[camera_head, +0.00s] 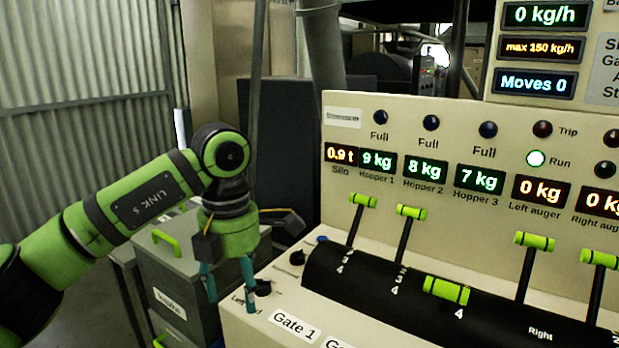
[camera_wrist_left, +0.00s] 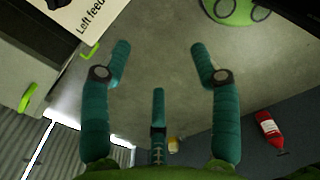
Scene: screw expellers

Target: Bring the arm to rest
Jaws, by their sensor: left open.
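My left arm reaches in from the left in the head view. Its gripper (camera_head: 229,284) points down beside the left end of the control console (camera_head: 390,130), over or near its front left corner. Its teal fingers also show in the left wrist view (camera_wrist_left: 160,75), spread apart with nothing between them. Below them is grey floor. In the head view the fingers hang close to a dark knob (camera_head: 262,288) by a partly hidden "Left" label; I cannot tell whether they touch it. My right gripper is not in view.
Green-handled levers (camera_head: 363,200) stand on the console's black drum (camera_head: 400,295). A grey cabinet (camera_head: 180,290) with green handles stands left of the console. A red bottle-like object (camera_wrist_left: 269,130) lies at the right in the left wrist view. Corrugated wall (camera_head: 80,60) is behind.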

